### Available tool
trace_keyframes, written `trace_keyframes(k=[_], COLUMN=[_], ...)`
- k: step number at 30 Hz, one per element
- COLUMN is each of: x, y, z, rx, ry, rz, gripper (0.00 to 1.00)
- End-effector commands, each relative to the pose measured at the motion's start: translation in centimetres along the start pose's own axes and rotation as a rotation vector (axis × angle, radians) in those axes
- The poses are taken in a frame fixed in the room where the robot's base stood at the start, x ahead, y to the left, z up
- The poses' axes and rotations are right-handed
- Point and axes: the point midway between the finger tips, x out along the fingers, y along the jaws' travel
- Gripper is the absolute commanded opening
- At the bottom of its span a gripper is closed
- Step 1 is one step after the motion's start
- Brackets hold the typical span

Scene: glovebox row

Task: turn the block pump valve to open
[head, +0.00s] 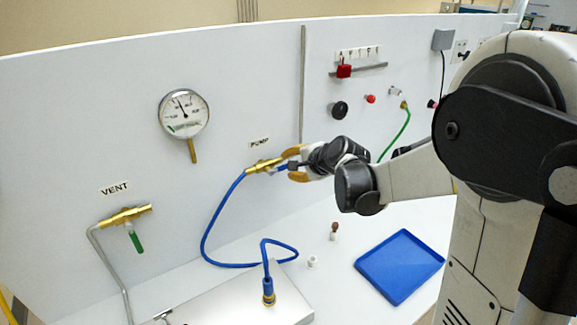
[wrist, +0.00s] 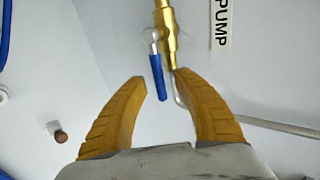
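The pump valve (head: 263,165) is a brass fitting on the white panel below the PUMP label (head: 259,143). It also shows at the top of the wrist view (wrist: 168,40). Its blue lever handle (wrist: 158,77) lies roughly along the brass body, pointing toward my gripper. My gripper (wrist: 160,82) has two ochre ribbed fingers spread apart. In the head view my gripper (head: 294,164) is just right of the valve and partly hides the handle.
The vent valve (head: 124,215) with a green handle is at the left, below a dial gauge (head: 184,114). A blue hose (head: 207,232) loops from the pump valve to a metal box (head: 232,306). A blue tray (head: 399,266) and small vials (head: 334,231) stand below my arm.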

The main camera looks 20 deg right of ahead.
Motion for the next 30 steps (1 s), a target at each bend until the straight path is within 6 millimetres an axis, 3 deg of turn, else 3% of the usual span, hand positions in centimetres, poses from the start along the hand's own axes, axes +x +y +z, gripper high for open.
trace_keyframes(k=[6, 13, 18, 30], x=[-4.9, -8.8, -10.0, -10.1], y=[0.1, 0.0, 0.0, 0.0], z=[0.0, 0.0, 0.0, 0.0], rx=[0.002, 0.002, -0.001, -0.001], ry=[0.001, 0.001, 0.0, 0.0], rz=[0.001, 0.001, 0.001, 0.001], gripper=[0.35, 0.35, 0.35, 0.35])
